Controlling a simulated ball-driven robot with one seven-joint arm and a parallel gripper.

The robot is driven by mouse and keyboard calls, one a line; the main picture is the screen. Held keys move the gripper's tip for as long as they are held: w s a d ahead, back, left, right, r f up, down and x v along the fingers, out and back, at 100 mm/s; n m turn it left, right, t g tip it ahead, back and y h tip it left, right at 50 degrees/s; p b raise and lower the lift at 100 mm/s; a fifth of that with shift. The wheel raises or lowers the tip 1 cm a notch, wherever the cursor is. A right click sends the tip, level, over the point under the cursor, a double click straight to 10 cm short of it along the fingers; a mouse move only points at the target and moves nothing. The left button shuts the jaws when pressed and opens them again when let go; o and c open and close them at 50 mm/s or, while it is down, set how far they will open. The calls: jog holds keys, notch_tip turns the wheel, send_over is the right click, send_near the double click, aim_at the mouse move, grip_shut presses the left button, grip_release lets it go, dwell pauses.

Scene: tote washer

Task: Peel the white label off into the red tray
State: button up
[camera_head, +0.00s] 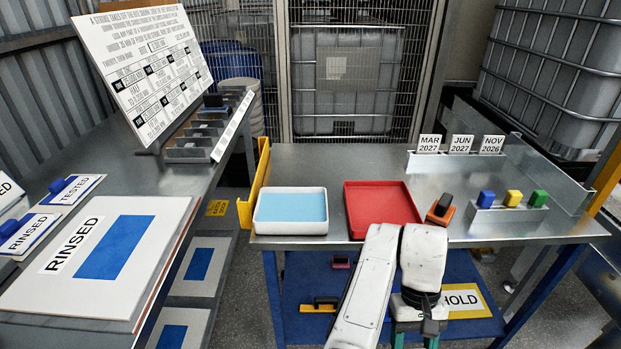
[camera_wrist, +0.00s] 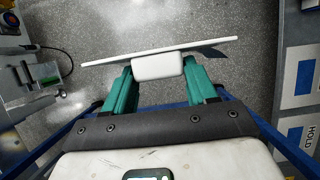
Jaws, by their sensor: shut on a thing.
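My gripper (camera_wrist: 157,70) has green fingers closed on both sides of a white block (camera_wrist: 158,66). A thin white plate (camera_wrist: 215,43), seen nearly edge-on, is joined to the block; this looks like the white label, but its face is hidden. Speckled grey floor shows beyond it. In the head view my gripper (camera_head: 415,338) is at the bottom edge, in front of the table, and what it holds is out of sight. The red tray (camera_head: 382,208) lies on the table behind my arm, and its visible inside is empty.
A white tray (camera_head: 290,228) with a light blue inside stands left of the red tray. An orange-and-black item (camera_head: 440,209) and blue, yellow and green blocks (camera_head: 513,198) are to its right. Boards marked RINSED (camera_head: 150,280) lie on the left bench. A HOLD sign (camera_head: 465,300) is below.

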jog(key=shift+w+r+b, duration=0.15)
jog(key=shift+w+b, duration=0.75)
jog(key=shift+w, duration=1.7)
jog(key=s+f+p, duration=0.2)
jog(key=s+f, duration=0.6)
jog(key=f, duration=0.2)
jog(key=shift+f, duration=0.15)
jog(key=shift+s, duration=0.1)
